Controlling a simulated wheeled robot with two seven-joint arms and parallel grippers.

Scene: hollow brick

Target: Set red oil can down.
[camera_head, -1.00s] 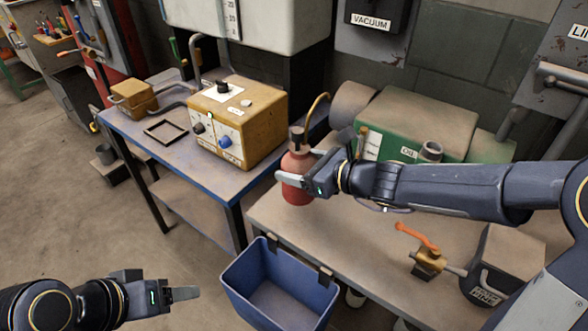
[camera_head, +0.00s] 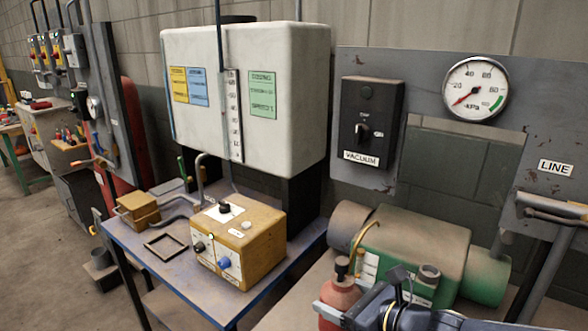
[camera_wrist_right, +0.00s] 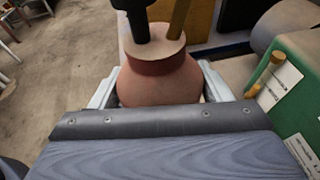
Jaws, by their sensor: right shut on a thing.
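The red oil can (camera_head: 341,294) is at the bottom of the head view, with a dark cap and a thin curved brass spout on top. My right gripper (camera_head: 335,312) is shut on its body, and the can looks upright. In the right wrist view the can (camera_wrist_right: 160,78) sits between the two pale fingers of the gripper (camera_wrist_right: 160,90). The can's base is outside both current views, so I cannot tell whether it touches the bench. My left gripper is not in view.
A green pump (camera_head: 420,248) stands close behind the can. A yellow control box (camera_head: 240,245) sits on the blue-edged table (camera_head: 135,255) at left. A vacuum switch (camera_head: 368,125) and a gauge (camera_head: 475,88) are on the grey panel above. Part of the bench top (camera_head: 290,312) left of the can is bare.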

